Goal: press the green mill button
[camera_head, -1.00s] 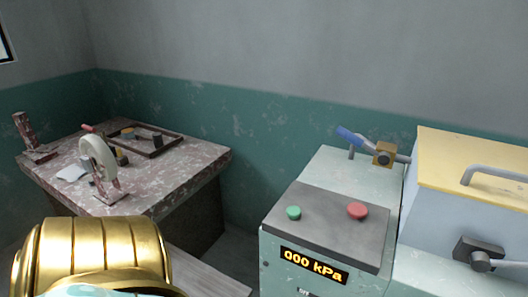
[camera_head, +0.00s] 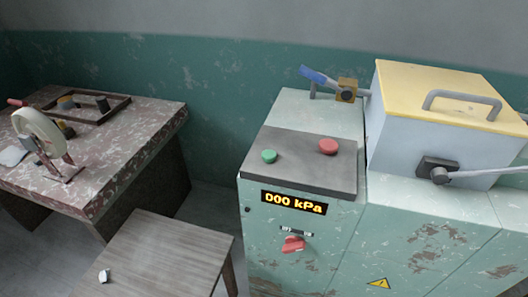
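The green button (camera_head: 269,156) is a small round knob on the left of the dark top panel (camera_head: 305,176) of a pale green machine (camera_head: 262,225). A red button (camera_head: 328,146) stands to its right on the same panel. The display (camera_head: 293,202) on the front below reads 000 kPa. Nothing covers the green button. Neither of my grippers shows in the head view.
A blue-handled lever (camera_head: 318,76) and a yellow-lidded box (camera_head: 440,95) are on the machine's back and right. A red knob (camera_head: 293,244) juts from its front.

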